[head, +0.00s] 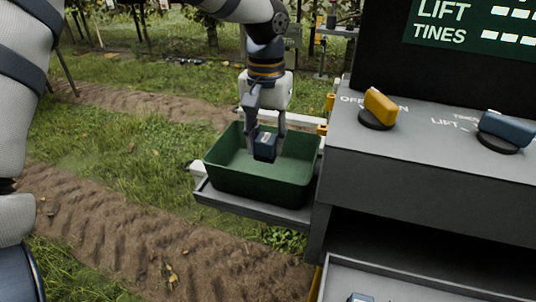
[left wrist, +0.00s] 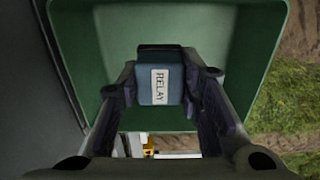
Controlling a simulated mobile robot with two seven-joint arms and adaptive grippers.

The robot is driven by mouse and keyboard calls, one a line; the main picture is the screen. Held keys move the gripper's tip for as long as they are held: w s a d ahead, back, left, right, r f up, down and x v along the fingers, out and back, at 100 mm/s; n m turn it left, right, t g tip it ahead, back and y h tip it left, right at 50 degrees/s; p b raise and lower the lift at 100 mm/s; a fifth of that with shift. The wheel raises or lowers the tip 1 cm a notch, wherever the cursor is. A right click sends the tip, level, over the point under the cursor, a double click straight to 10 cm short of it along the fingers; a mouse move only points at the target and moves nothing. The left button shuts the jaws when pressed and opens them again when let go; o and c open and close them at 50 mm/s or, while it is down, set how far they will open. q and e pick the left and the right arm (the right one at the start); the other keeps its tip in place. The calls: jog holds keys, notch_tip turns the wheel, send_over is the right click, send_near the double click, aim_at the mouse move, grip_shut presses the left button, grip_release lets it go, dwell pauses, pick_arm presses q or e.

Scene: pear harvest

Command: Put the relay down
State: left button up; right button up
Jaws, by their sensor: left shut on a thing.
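The relay (head: 265,147) is a small dark blue block with a white label reading RELAY. My left gripper (head: 266,138) points down and is shut on it. In the left wrist view the relay (left wrist: 160,84) sits between the two fingers, label facing the camera. The relay is within the outline of a green bin (head: 247,184), over its inside; I cannot tell whether it touches the floor. The bin also fills much of the left wrist view (left wrist: 225,25). My right gripper is not in view.
The bin stands on a grey shelf (head: 236,204) beside a grey console (head: 425,165). The console has a yellow knob (head: 380,105), a blue knob (head: 508,128) and a green screen (head: 480,25). A light tray (head: 400,284) lies below. Grass and soil are at left.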

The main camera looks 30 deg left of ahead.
aim_at(265, 154)
pick_arm(q)
jog(key=shift+w+a+f, duration=0.2)
jog(key=shift+w+f, duration=0.05)
jog(key=shift+f, duration=0.25)
jog(key=shift+w+a+f, duration=0.2)
jog(key=shift+w+f, duration=0.05)
jog(key=shift+f, duration=0.2)
jog(key=f, duration=0.2)
jog(key=shift+w+a+f, duration=0.15)
jog(key=shift+a+f, duration=0.05)
jog(key=shift+f, duration=0.2)
jog(key=shift+w+f, duration=0.1)
jog(key=shift+f, duration=0.1)
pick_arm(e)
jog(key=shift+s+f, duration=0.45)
pick_arm(q)
jog(key=shift+f, duration=0.1)
jog(key=shift+f, duration=0.5)
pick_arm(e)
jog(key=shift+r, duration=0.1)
pick_arm(q)
jog(key=o, duration=1.2)
jog(key=shift+c, duration=0.2)
